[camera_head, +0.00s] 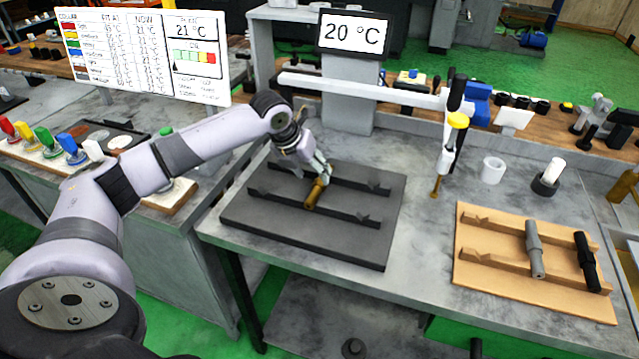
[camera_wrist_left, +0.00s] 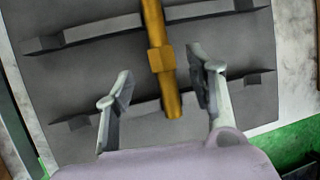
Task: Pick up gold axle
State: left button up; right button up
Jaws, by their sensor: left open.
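The gold axle (camera_head: 316,190) lies across the two rails of a dark grey rack plate (camera_head: 345,246) on the grey table. Its far part is partly hidden by my gripper in the head view. In the left wrist view the gold axle (camera_wrist_left: 161,60) runs from the top edge down between my fingers, with a thicker collar partway along. My left gripper (camera_wrist_left: 163,92) is open, with one finger on each side of the axle and a gap on both sides. It also shows over the rack in the head view (camera_head: 318,172). My right gripper is not in view.
A tan rack (camera_head: 470,268) with a grey axle (camera_head: 534,248) and a black axle (camera_head: 586,262) stands at the right. A white arm stand (camera_head: 365,86) reaches over the table behind. A white cup (camera_head: 492,170) stands right of centre. Coloured-handled items line the left bench.

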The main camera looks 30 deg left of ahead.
aim_at(318, 181)
pick_arm(q)
jog(key=p+x, duration=0.1)
jog(key=x, duration=0.3)
jog(key=shift+w+d+f, duration=0.1)
jog(key=shift+d+f, duration=0.1)
jog(key=shift+f, duration=0.2)
grip_shut()
dwell(0.5)
jog(key=shift+r, duration=0.15)
